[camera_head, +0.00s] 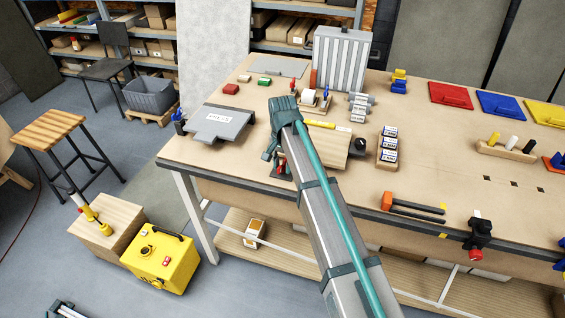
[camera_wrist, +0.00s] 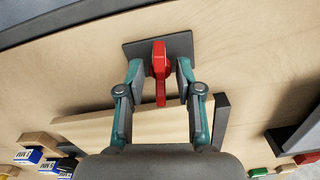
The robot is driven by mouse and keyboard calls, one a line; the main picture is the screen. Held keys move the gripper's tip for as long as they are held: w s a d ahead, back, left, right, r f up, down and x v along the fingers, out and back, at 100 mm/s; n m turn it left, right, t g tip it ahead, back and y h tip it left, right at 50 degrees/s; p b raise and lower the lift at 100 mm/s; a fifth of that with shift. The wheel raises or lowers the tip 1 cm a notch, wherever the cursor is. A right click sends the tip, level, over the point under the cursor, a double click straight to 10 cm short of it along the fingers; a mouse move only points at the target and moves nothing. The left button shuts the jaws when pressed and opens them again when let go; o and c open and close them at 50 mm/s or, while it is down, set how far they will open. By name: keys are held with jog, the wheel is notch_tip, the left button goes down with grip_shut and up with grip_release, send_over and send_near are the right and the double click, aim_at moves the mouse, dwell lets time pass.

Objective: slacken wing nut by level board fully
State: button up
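A red wing nut (camera_wrist: 160,62) stands on a dark plate (camera_wrist: 131,50) near the bench edge, with one long wing pointing toward the board. In the head view the red nut (camera_head: 281,169) shows only partly, below my gripper. My gripper (camera_wrist: 161,72) is open, with one finger on each side of the nut and a gap on both sides. In the head view, my gripper (camera_head: 274,157) points down at the bench edge. A light wooden board (camera_wrist: 150,126) lies beside the plate, partly hidden by my gripper. In the head view the board (camera_head: 328,147) has a yellow bar (camera_head: 320,125), possibly the level, by it.
A grey panel (camera_head: 220,123) lies left of my gripper. A rack of labelled boxes (camera_head: 387,149) and a black knob (camera_head: 360,144) are to the right. An orange-handled tool (camera_head: 413,206) lies near the front edge. A dark frame edge (camera_wrist: 221,118) is close to my right finger.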

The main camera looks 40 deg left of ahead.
grip_shut()
jog(key=shift+n, duration=0.3)
jog(key=n+b, duration=0.1)
jog(key=n, duration=0.2)
jog(key=n+b, duration=0.1)
jog(key=n, duration=0.3)
jog(key=n+b, duration=0.1)
jog(key=n, duration=0.5)
jog(key=n+b, duration=0.1)
jog(key=n, duration=0.5)
dwell(0.4)
jog(key=shift+n, duration=0.3)
